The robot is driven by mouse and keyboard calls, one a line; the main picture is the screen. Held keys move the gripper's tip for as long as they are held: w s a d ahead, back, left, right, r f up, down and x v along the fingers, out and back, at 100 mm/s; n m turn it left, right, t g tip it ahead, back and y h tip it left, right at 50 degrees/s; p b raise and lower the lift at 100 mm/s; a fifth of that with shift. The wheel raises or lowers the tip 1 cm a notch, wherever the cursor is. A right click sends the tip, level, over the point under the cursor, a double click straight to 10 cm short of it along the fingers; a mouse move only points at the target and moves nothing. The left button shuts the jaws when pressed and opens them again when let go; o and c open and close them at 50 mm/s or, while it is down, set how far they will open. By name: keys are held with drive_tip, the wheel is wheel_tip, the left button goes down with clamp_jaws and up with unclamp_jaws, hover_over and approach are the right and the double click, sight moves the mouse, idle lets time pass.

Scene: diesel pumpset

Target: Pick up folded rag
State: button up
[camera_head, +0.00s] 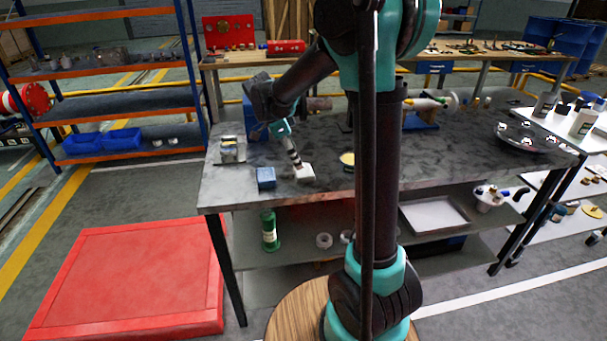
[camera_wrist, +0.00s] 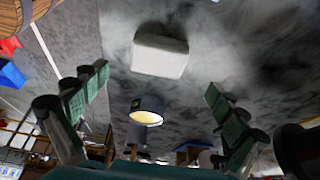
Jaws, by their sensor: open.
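A small white, soft-edged pad (camera_head: 305,173), which looks like the folded rag, lies near the front edge of the grey workbench (camera_head: 330,190). In the wrist view the white pad (camera_wrist: 160,54) is at upper centre, beyond the fingertips and between their lines. My gripper (camera_head: 297,162) is just above or beside the pad in the head view; contact cannot be told there. In the wrist view my gripper (camera_wrist: 158,98) has its two fingers wide apart, with nothing between them. My arm hides part of the bench.
A blue block (camera_head: 266,178) lies left of the pad. A metal-looking item (camera_head: 232,149) stands behind it. A round yellow-topped thing (camera_head: 347,159) is to the right, likely the cylinder (camera_wrist: 146,111) in the wrist view.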

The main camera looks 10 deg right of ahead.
sight(303, 170)
drive_tip(key=shift+x, duration=2.6)
drive_tip(key=shift+s+d, duration=0.1)
drive_tip(key=shift+s, duration=0.05)
drive_tip(key=shift+c, duration=0.6)
drive_tip(key=c, duration=1)
drive_tip(key=shift+r, duration=0.1)
wheel_tip(303, 170, up, 20)
drive_tip(key=shift+f, duration=0.1)
